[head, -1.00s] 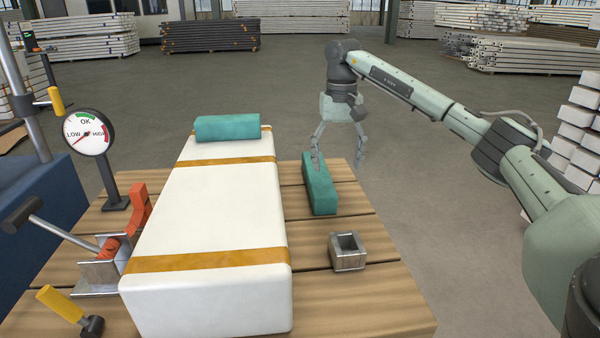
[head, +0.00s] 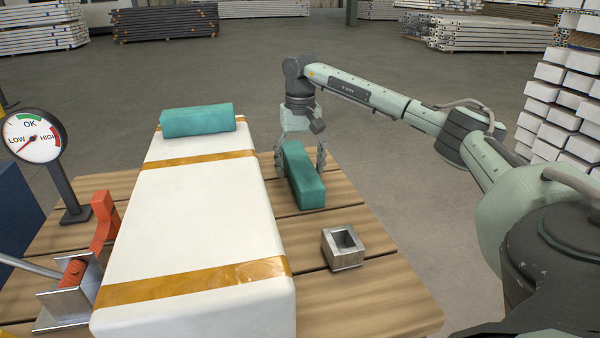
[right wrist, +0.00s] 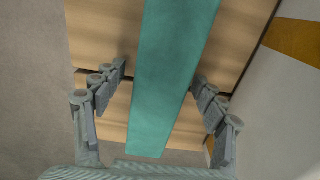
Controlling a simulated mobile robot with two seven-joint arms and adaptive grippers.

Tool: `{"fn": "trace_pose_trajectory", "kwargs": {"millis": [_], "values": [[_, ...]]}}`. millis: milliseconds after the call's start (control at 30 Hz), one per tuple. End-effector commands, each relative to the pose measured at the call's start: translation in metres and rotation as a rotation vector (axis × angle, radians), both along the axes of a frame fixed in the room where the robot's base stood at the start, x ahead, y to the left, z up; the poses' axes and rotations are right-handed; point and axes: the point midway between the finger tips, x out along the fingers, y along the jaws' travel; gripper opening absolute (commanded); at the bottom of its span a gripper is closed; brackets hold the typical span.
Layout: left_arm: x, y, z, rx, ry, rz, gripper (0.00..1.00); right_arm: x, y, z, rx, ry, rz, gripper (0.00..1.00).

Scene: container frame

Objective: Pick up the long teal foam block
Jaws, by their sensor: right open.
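A long teal foam block (head: 305,180) lies on the wooden table, to the right of the white wrapped box. It also runs lengthwise down the middle of the right wrist view (right wrist: 168,70). My right gripper (head: 301,165) is low at the block's far part, its fingers on either side of it. In the right wrist view the open fingers (right wrist: 158,76) straddle the block, with wood showing on the left side. Contact on the right side is hard to tell. A second teal block (head: 197,121) lies across the far end of the white box. My left gripper is not in view.
The white box (head: 195,220) with amber straps stands close left of the block. A square metal socket (head: 343,247) is nearer on the wooden table (head: 375,290). A gauge (head: 33,137) and red clamp (head: 103,220) stand at left.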

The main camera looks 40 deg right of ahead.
Motion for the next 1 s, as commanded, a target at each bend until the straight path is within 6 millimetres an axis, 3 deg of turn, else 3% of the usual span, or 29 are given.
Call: {"fn": "trace_pose_trajectory", "kwargs": {"millis": [233,600,867,1000], "values": [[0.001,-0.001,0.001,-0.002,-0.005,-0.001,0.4,0.0,0.0,-0.002,0.0,0.0,0.0,0.72],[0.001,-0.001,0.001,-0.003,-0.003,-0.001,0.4,0.0,0.0,-0.001,0.0,0.0,0.0,0.27],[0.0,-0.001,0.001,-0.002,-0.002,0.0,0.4,0.0,0.0,0.002,0.0,-0.001,0.0,0.27],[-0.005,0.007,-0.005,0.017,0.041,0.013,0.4,0.001,0.0,0.021,0.0,-0.004,0.0,0.27]]}}
